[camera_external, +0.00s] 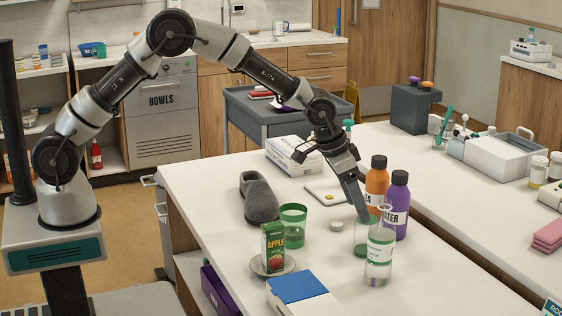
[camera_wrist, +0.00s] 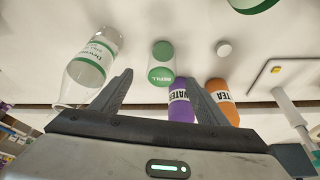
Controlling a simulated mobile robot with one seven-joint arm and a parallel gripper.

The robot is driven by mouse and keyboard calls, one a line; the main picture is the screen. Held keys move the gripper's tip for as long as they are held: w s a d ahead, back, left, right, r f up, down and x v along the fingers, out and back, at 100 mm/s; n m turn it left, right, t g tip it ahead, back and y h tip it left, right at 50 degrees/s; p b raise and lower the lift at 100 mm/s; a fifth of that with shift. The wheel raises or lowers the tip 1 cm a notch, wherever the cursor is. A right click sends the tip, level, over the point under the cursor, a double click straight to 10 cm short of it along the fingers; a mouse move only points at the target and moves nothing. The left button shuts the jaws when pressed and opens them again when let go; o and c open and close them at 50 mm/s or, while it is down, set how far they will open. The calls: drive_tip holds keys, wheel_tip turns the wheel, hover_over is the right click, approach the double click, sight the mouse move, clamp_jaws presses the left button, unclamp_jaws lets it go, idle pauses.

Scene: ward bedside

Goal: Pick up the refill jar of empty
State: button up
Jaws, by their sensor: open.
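The refill jar (camera_wrist: 161,50) is a small clear jar with green ends and the word REFILL on it, seen in the wrist view between and just beyond my fingertips. In the external view the jar (camera_external: 360,246) stands on the white table, partly hidden by my gripper and a clear bottle. My gripper (camera_external: 363,214) points down at the jar from above. In the wrist view my gripper (camera_wrist: 160,78) has its two fingers spread apart, with nothing clearly held. Whether a finger touches the jar cannot be told.
A clear green-labelled bottle (camera_external: 379,258) stands close in front of the jar. A green cup (camera_external: 293,226), an apple carton (camera_external: 272,247) and a grey shoe (camera_external: 259,198) are to the left. The table's right front is clear.

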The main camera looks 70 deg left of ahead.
sight(365, 234)
drive_tip(key=x, duration=0.5)
drive_tip(key=shift+a+x, duration=0.1)
drive_tip(key=shift+x, duration=1.25)
drive_tip(key=shift+a+x, duration=0.15)
drive_tip(key=shift+x, duration=1.15)
drive_tip(key=shift+s, duration=0.2)
drive_tip(key=c, duration=1.1)
